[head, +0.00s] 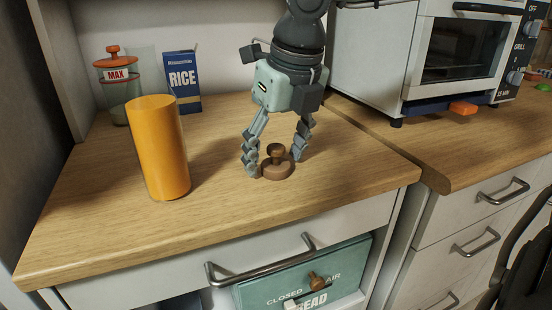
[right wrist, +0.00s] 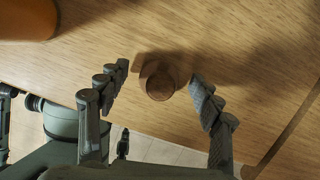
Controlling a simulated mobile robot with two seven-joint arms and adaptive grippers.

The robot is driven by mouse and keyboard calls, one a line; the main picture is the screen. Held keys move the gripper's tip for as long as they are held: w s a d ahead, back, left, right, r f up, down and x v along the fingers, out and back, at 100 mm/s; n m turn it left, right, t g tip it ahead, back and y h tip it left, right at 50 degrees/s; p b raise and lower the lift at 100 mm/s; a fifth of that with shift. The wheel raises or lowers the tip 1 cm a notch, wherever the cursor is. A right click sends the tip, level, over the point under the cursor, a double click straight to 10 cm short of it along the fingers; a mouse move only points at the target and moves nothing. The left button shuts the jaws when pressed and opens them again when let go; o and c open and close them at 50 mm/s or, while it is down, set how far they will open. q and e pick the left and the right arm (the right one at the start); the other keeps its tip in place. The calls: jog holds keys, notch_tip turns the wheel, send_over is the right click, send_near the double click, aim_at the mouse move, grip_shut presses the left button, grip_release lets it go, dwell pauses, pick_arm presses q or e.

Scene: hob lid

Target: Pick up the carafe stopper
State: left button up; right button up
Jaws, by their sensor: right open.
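The carafe stopper (head: 277,168) is a small brown piece with a round knob on a wider base. It stands upright on the wooden counter near the front edge. My right gripper (head: 274,163) points down over it, open, with one finger on either side of the stopper.
A tall orange cylinder (head: 158,148) stands left of the stopper. A jar marked MAX (head: 117,90) and a blue RICE box (head: 183,82) are behind. A toaster oven (head: 375,60) stands right. The counter's front left is clear.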

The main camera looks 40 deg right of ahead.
jog(key=c, duration=1)
jog(key=shift+o, duration=0.2)
